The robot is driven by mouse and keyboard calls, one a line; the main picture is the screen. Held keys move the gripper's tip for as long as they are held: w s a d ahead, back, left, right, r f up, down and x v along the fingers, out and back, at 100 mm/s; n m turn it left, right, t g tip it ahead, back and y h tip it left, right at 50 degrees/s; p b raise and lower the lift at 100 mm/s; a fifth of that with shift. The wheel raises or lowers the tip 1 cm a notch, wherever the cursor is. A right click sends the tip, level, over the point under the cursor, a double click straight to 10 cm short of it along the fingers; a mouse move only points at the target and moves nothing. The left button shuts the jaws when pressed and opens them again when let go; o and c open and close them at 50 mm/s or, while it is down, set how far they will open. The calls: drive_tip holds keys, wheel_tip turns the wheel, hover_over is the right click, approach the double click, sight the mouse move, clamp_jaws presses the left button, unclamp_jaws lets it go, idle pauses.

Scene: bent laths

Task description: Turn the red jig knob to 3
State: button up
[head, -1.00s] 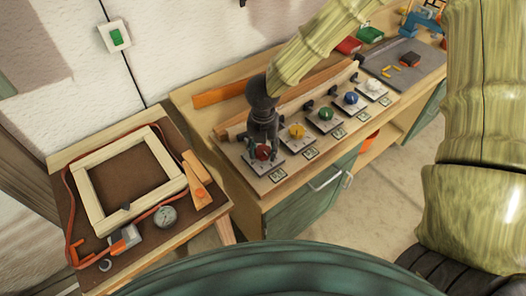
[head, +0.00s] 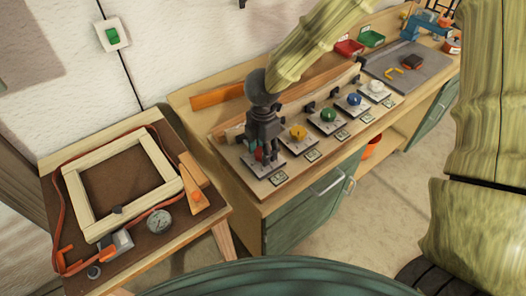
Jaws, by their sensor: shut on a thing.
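The red jig knob (head: 259,154) is the leftmost of a row of coloured knobs on a wooden jig board (head: 295,178) on the bench. My gripper (head: 263,158) points down over it with its fingers closed around the knob. The fingers hide most of the red knob; a bit of red shows between them. A small label (head: 279,179) lies in front of its plate, but its marks are too small to read. The knob's pointer and setting cannot be made out.
Yellow (head: 298,132), green (head: 328,115), blue (head: 354,99) and white (head: 376,86) knobs stand to the right. A side table (head: 128,190) at left holds a wooden frame (head: 86,211), an orange strap and a round dial (head: 159,222). A grey mat (head: 408,68) lies at the far right.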

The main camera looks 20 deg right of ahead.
drive_tip(key=shift+w+r, duration=0.1)
drive_tip(key=shift+w, duration=0.05)
idle(0.3)
drive_tip(key=o, duration=1)
wheel_tip(320, 180, up, 12)
drive_tip(key=shift+f, duration=0.1)
idle(0.4)
